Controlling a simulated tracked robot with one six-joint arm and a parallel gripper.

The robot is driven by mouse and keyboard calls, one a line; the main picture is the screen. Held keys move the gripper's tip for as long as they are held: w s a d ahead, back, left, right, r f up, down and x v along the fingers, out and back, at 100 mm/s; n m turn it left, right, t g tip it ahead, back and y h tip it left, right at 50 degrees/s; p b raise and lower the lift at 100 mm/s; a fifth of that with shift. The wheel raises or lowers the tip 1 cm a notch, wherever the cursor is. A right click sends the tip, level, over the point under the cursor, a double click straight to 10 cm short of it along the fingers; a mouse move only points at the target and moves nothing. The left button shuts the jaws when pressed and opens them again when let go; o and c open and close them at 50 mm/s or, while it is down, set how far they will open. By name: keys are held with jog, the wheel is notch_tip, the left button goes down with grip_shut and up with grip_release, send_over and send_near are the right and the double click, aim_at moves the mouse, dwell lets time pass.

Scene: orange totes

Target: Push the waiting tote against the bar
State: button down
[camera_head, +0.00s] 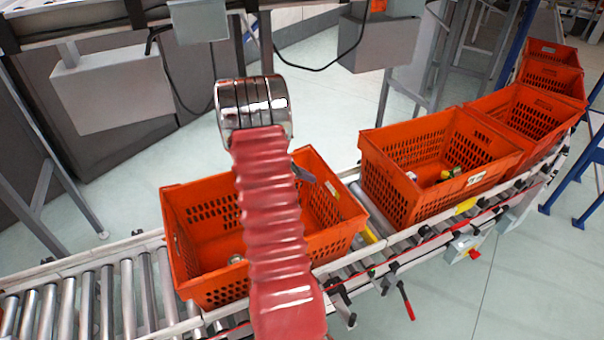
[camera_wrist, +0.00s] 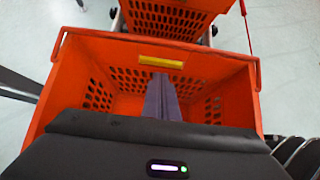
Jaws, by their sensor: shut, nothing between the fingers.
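An orange perforated tote (camera_head: 338,242) sits on the roller conveyor under my arm. A second orange tote (camera_head: 398,192) sits farther right along the line, with a gap between the two; a few small items lie in it. My gripper (camera_head: 306,174) is shut and empty, over the near tote's opening by its right end. In the wrist view my gripper (camera_wrist: 163,88) points at that tote's far wall (camera_wrist: 205,66), just below a yellow strip. I cannot tell whether it touches the wall. My arm hides part of this tote. I cannot make out the bar for certain.
More orange totes (camera_head: 545,105) stand in a row up the line. Bare rollers (camera_head: 95,300) lie left of the near tote. A yellow piece (camera_head: 370,235) shows in the gap. Grey boxes and frames (camera_head: 112,88) stand behind the conveyor.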

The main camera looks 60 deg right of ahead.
aim_at(332, 180)
jog(key=shift+s+d+f, duration=0.45)
jog(key=shift+s+d, duration=0.25)
jog(key=shift+d, duration=0.15)
jog(key=shift+s+d+f, duration=0.45)
jog(key=shift+s+d, duration=0.25)
jog(key=shift+d, duration=0.2)
jog(key=shift+s+d+f, duration=0.45)
jog(key=shift+s+d, duration=0.25)
jog(key=shift+d, duration=0.15)
